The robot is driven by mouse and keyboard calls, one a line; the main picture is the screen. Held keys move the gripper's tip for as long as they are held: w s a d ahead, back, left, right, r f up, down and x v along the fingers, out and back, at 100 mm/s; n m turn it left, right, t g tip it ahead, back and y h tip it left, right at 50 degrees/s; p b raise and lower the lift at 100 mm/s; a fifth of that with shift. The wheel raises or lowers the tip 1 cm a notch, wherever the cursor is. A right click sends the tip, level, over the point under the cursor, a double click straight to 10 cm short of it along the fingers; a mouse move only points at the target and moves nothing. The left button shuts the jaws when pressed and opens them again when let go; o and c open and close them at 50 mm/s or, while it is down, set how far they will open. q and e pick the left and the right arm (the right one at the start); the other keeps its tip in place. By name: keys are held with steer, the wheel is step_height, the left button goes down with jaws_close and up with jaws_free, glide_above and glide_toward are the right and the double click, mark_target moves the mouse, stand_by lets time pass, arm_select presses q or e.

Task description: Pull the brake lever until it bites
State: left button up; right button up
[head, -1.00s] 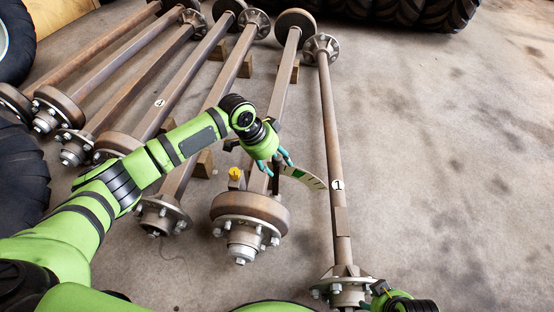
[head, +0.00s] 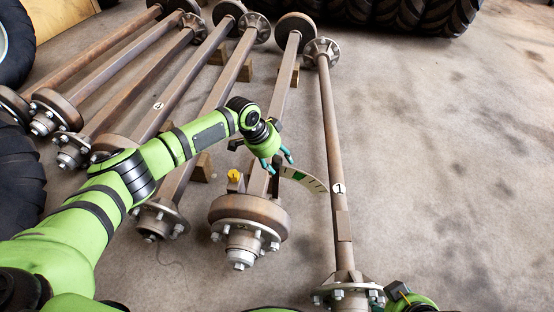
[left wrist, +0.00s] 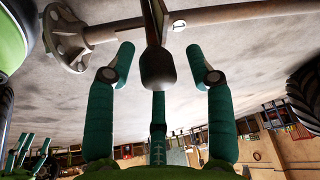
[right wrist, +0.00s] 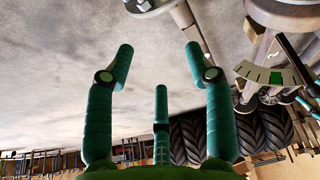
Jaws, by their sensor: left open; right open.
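The brake lever shows in the head view as a short dark upright piece (head: 275,183) beside the drum axle (head: 248,212). A pale curved scale (head: 304,180) with a green band stands just right of it. My left gripper (head: 279,162) is at the lever's top, its fingers open. In the left wrist view the lever's dark rounded end (left wrist: 158,70) sits between the spread fingers, with gaps on both sides. My right gripper (right wrist: 157,62) is open and empty in the right wrist view, where the scale (right wrist: 275,76) also shows at the right.
A thin axle (head: 333,150) with a round number 1 label lies right of the scale. A yellow-topped piece (head: 235,176) stands left of the lever. Several more axles lie at the left on wooden blocks. Large tyres (head: 400,12) stand at the back. The right floor is clear.

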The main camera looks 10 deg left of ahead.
arm_select(q)
jaws_close()
steer(key=shift+r, duration=0.1)
steer(key=shift+w, duration=0.1)
